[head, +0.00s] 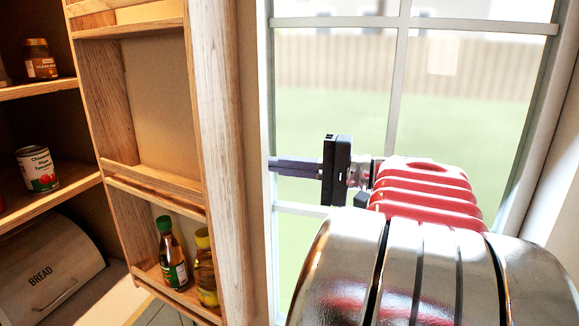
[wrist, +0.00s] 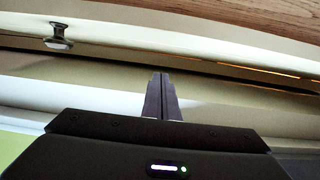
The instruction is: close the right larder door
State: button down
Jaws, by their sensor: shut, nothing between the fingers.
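The right larder door (head: 222,150) stands open in the head view, its inner side with wooden racks turned towards me. A green-capped bottle (head: 173,255) and a yellow-capped bottle (head: 205,268) stand in its lowest visible rack. My gripper (head: 272,164) is shut and empty, pointing left, just right of the door's outer edge. In the wrist view my shut fingers (wrist: 160,78) point at pale panelling. A metal knob (wrist: 60,38) sits on that panelling, left of the fingertips. I cannot tell whether the fingers touch the door.
Left of the door, larder shelves hold a jar (head: 40,60), a tomato can (head: 38,169) and a bread bin (head: 50,270). A window (head: 400,110) is behind my arm. A wooden surface (wrist: 250,15) crosses the top of the wrist view.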

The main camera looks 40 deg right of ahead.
aim_at(249, 170)
jog(key=shift+w+a, duration=0.25)
jog(key=shift+a, duration=1)
jog(key=shift+w+a, duration=0.2)
jog(key=shift+a, duration=1.05)
jog(key=shift+d, duration=0.1)
jog(key=shift+w+a, duration=0.1)
jog(key=shift+a, duration=0.25)
